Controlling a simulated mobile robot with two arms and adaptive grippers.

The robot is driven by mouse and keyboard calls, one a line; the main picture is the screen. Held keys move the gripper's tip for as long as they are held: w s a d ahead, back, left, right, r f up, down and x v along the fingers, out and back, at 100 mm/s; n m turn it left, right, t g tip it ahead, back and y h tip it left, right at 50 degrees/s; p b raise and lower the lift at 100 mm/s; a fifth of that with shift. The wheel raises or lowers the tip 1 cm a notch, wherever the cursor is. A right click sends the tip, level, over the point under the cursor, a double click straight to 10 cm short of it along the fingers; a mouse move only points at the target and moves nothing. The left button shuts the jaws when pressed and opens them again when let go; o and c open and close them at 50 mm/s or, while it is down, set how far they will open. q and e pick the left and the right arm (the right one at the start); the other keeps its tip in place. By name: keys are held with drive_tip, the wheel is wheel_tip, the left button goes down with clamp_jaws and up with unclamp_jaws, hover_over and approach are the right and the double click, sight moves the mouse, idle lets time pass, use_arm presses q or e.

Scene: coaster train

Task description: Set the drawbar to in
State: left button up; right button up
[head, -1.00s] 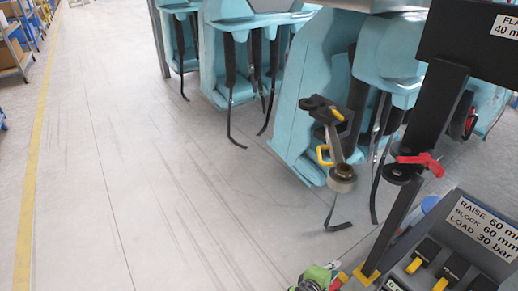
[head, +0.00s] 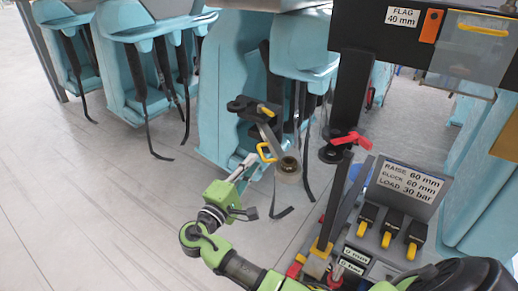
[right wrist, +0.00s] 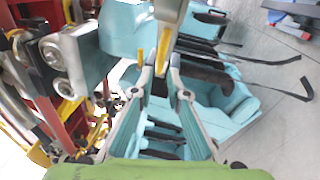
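The drawbar (head: 268,138) is a grey bar that slants down from a black bracket (head: 246,107) on the turquoise car to a round ring end (head: 289,168). A yellow loop handle (head: 266,152) sticks out from its side. My right gripper (head: 248,163) reaches up from below, close beside the loop. In the right wrist view, the two fingers (right wrist: 161,72) stand apart, with a yellow part (right wrist: 163,47) at or just beyond the tips. I cannot tell whether they touch it. My left gripper is not in view.
A console (head: 405,215) with yellow-tipped levers and a load label stands at the right, below a dark post (head: 351,85) with a red handle (head: 350,138). Turquoise seats with hanging black straps line the back. The floor (head: 90,200) at the left is clear.

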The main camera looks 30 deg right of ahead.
sight(261, 151)
drive_tip(key=p+x, duration=0.1)
drive_tip(key=x, duration=0.4)
drive_tip(key=shift+w+d, duration=0.25)
drive_tip(key=shift+d, duration=0.1)
clamp_jaws()
